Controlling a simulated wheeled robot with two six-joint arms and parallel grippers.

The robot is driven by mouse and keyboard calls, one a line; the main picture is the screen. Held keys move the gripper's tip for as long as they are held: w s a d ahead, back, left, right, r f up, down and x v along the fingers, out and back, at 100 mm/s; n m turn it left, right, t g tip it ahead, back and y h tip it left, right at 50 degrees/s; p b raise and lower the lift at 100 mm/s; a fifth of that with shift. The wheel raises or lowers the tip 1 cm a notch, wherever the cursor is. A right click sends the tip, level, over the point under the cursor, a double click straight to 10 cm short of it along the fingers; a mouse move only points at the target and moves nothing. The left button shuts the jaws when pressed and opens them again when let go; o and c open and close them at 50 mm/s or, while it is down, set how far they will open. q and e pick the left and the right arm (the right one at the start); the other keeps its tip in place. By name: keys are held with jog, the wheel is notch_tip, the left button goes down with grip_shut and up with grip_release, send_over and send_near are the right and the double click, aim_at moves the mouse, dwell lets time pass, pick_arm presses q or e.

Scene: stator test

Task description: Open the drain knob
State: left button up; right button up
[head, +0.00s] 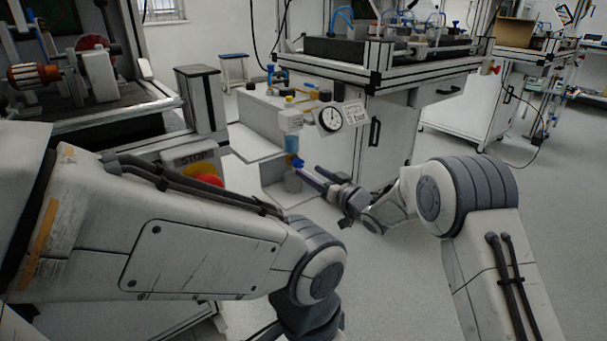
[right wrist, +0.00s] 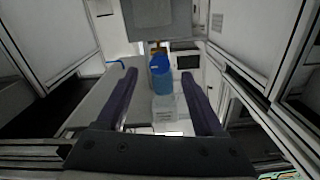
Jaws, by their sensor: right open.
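The blue drain knob (head: 297,162) sits under the clear blue bowl (head: 291,144) of the filter unit in the head view. In the right wrist view, a blue part (right wrist: 160,66), which I take to be the knob and bowl, shows between the fingertips. My right gripper (head: 318,178) is open, just right of the knob, with its fingers pointing at it. In the right wrist view, my right gripper (right wrist: 160,76) has a finger on either side of the blue part; I cannot tell whether they touch it. My left gripper is not in view.
A clear cup (head: 293,183) stands below the knob and also shows in the right wrist view (right wrist: 165,108). A round gauge (head: 331,119) is above right of the knob. A white cabinet (head: 385,135) stands behind. A red stop button (head: 206,181) is at left. The floor at right is clear.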

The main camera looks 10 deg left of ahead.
aim_at(301, 166)
jog(key=shift+b+x, duration=0.5)
jog(key=shift+x, duration=1.65)
grip_shut()
